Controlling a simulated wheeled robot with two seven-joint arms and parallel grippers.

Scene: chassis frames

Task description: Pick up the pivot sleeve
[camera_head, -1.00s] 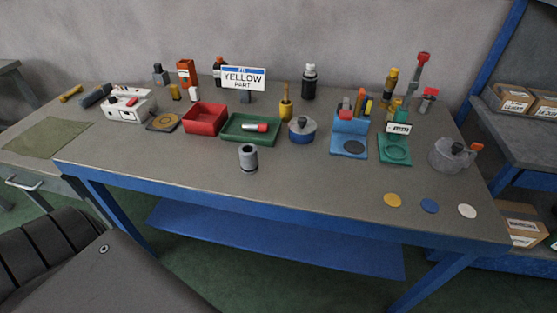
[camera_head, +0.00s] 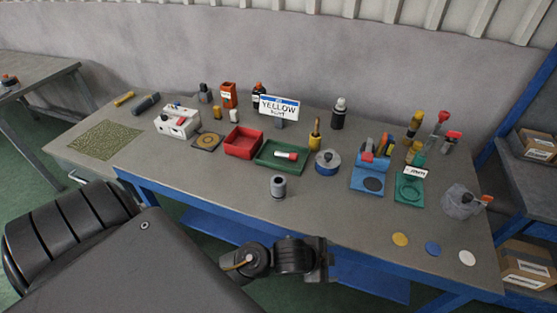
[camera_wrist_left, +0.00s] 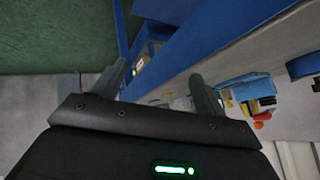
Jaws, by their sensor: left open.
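The pivot sleeve appears to be the grey upright cylinder with a dark open bore (camera_head: 278,187). It stands on the workbench near its front edge, in front of the green tray. My left gripper (camera_wrist_left: 160,88) is open and empty in the left wrist view, its two dark fingers spread wide, by the bench's blue front frame. In the head view a black arm reaches to the bench's front edge, below and right of the sleeve and apart from it; its fingers cannot be made out there. The sleeve is not clearly visible in the wrist view. My right gripper is not in view.
Behind the sleeve are a red tray (camera_head: 243,154), a green tray (camera_head: 268,163) with a red-and-white part, and a blue-grey round pot (camera_head: 327,169). Coloured discs (camera_head: 400,239) lie front right. Bench space beside the sleeve is clear.

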